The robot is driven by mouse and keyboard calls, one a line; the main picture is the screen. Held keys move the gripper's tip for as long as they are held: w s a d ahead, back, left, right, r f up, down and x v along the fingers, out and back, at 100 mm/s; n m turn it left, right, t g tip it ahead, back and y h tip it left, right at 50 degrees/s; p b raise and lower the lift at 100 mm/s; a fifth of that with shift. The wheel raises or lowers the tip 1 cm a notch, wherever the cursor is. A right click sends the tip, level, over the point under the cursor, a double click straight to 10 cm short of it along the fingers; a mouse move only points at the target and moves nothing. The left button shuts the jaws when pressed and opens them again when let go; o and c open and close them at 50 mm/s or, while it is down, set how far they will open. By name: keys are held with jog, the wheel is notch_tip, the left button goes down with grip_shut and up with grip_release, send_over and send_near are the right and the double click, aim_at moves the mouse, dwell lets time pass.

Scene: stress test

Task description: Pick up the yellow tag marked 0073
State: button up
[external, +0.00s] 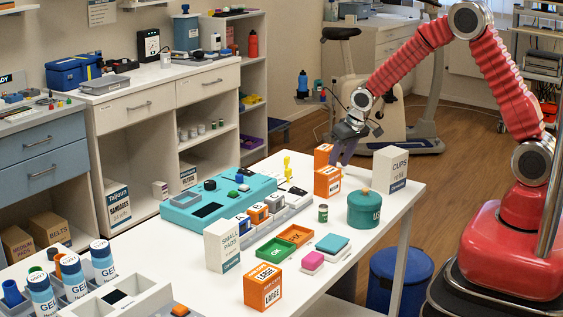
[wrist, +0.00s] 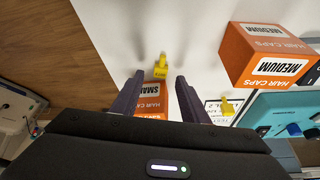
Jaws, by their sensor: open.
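In the wrist view, one small yellow tag (wrist: 160,67) stands on the white table just beyond my fingertips, lined up between them. A second yellow tag (wrist: 227,107) lies to the right by a printed card. In the external view, small yellow pieces (external: 287,163) show left of the orange boxes. No number is readable on any of them, so I cannot tell which is 0073. My gripper (wrist: 159,82) is open and empty, its two dark fingers apart. In the external view, my gripper (external: 344,150) is at the table's far edge, partly behind the orange boxes.
An orange MEDIUM box (wrist: 268,55) stands to the right. A teal device (external: 215,200), a white CUPS box (external: 391,172) and a green tub (external: 364,210) are also on the table.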

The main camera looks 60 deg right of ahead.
jog(key=shift+x, duration=1.15)
jog(key=shift+c, duration=0.3)
grip_shut()
